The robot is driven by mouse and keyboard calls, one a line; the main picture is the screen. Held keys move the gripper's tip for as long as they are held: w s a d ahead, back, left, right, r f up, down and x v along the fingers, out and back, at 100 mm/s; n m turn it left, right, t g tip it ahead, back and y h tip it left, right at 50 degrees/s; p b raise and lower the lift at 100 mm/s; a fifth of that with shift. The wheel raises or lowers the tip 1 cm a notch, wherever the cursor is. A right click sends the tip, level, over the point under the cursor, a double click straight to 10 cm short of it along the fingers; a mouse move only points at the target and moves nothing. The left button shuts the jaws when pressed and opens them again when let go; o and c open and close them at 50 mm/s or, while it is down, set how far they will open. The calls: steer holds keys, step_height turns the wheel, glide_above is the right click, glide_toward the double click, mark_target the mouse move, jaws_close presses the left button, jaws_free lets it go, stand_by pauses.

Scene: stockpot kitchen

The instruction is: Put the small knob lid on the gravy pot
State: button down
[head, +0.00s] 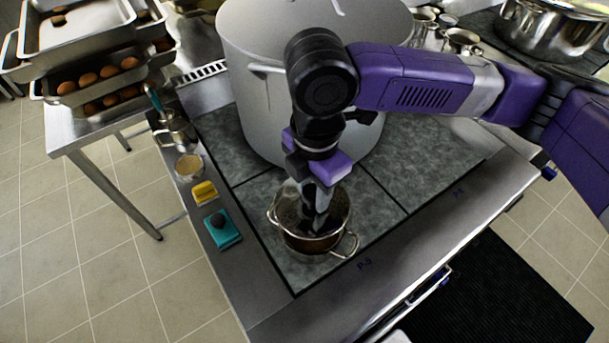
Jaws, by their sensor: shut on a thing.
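The gravy pot (300,242) is a small steel pot with two loop handles and a brown inside. It stands on the front of the dark cooktop. My gripper (315,215) points down over the middle of this pot and is shut on the small knob lid. The lid is mostly hidden by my fingers and is hard to tell from the pot's dark inside. I cannot tell whether the lid touches the rim or is held just above it.
A big pale stockpot (270,110) stands right behind. A yellow sponge (204,193), a teal block with a dark knob (222,229) and a small round dish (189,166) line the left counter edge. Cooktop right of the pot is clear.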

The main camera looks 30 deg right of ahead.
mark_target(313, 208)
steer(key=shift+f+b, duration=2)
steer(key=shift+f, duration=0.25)
steer(key=shift+f+b, duration=0.5)
steer(key=shift+f, duration=0.4)
steer(key=shift+s+d+f, duration=0.1)
steer(key=shift+f, duration=0.5)
steer(key=c, duration=0.9)
jaws_free()
steer(key=shift+o, duration=0.2)
steer(key=shift+r, duration=0.1)
